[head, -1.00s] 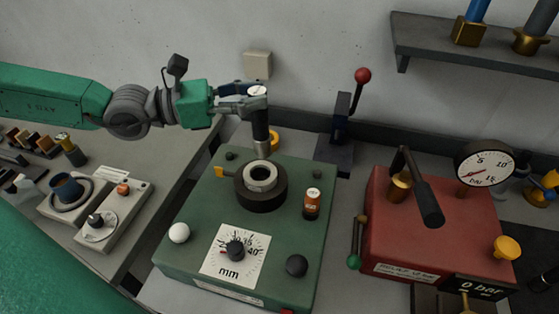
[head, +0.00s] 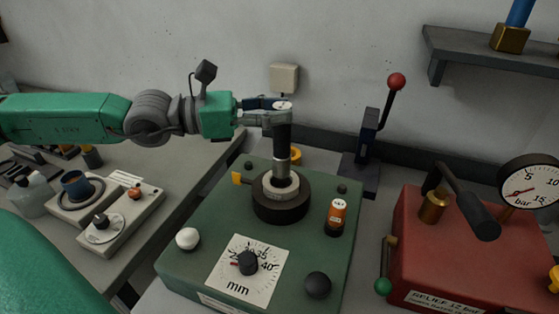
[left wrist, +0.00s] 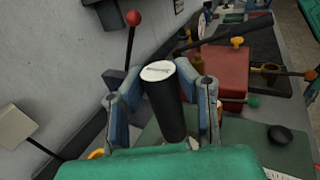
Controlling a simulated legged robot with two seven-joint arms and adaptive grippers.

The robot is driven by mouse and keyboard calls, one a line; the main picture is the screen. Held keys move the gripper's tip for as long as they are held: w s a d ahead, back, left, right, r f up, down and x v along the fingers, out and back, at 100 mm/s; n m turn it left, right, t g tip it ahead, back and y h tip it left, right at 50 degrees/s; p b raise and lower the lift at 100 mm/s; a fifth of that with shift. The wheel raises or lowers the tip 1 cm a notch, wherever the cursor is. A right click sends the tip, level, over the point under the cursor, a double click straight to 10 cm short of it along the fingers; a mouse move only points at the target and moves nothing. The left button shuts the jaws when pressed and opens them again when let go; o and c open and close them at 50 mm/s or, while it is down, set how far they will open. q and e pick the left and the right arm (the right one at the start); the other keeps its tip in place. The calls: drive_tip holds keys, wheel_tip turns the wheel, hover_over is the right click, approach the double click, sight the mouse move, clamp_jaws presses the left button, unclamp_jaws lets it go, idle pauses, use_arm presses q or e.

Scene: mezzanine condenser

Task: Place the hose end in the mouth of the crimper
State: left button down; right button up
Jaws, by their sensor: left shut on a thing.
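The hose (head: 282,138) is a short black upright tube with a pale marked top and a metal ferrule (head: 281,168) at its lower end. My left gripper (head: 280,113) is shut on its upper part. The left wrist view shows the hose (left wrist: 165,105) between the two fingers. The crimper (head: 205,217) is a green box with a black collar (head: 281,209) around a pale ring, its mouth (head: 281,192). The ferrule's lower end overlaps the mouth's opening in the head view; how deep it sits is hidden. My right gripper is not in view.
A white knob (head: 187,238), a black knob (head: 318,285) and a mm dial (head: 247,263) are in front. A red-knobbed lever (head: 396,82) stands behind right; a red relief unit (head: 440,262) stands right.

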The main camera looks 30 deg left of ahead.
sight(277, 138)
use_arm(q)
drive_tip(key=shift+w+f, duration=0.1)
drive_tip(key=shift+f, duration=0.85)
drive_tip(key=f, duration=0.3)
drive_tip(key=shift+a+f, duration=0.3)
drive_tip(key=shift+f, duration=0.05)
drive_tip(key=shift+d, duration=0.1)
drive_tip(key=c, duration=1.3)
unclamp_jaws()
drive_tip(key=shift+d+b, duration=0.1)
drive_tip(key=shift+b, duration=0.2)
drive_tip(key=shift+o, duration=0.2)
